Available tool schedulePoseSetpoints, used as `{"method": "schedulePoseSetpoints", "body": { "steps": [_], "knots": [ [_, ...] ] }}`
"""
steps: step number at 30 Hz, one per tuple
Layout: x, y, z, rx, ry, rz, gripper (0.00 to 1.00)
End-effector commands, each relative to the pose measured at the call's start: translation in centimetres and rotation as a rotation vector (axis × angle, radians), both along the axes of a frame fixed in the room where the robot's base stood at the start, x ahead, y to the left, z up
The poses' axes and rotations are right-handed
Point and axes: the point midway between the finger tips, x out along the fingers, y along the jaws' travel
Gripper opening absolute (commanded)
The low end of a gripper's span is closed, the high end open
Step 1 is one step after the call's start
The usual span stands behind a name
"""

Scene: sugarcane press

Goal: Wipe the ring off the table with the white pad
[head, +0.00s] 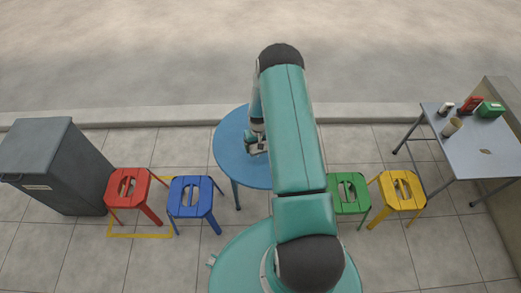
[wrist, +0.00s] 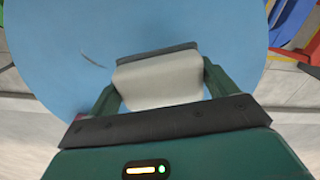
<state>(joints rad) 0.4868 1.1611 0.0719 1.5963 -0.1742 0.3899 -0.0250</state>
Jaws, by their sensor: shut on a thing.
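The round blue table (head: 229,150) stands in the middle of the head view, partly hidden behind my arm. My gripper (head: 256,145) is over the table top. In the wrist view my gripper (wrist: 160,90) is shut on the white pad (wrist: 160,80), which has a dark grey strip along its far edge. I cannot tell whether the pad touches the table. A thin dark curved mark (wrist: 93,61), a piece of the ring, shows on the blue table top (wrist: 60,40), to the left of the pad. Any other part of the ring is hidden or not visible.
Red (head: 134,188) and blue (head: 190,197) stools stand left of the table; green (head: 349,194) and yellow (head: 400,188) stools stand right. A grey bin (head: 50,165) is at far left. A grey side table (head: 478,145) at right holds several small items.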

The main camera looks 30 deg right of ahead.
Motion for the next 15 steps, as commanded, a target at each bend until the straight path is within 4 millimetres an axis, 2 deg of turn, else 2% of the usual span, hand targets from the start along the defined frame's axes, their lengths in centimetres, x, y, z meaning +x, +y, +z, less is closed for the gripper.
{"method": "schedulePoseSetpoints", "body": {
  "steps": [6, 15],
  "knots": [
    [0.8, 0.3, 1.7, 0.0, -0.001, 0.002, 0.6],
    [1.0, 0.5, 1.9, 0.0, 0.0, 0.003, 0.6]
  ]
}}
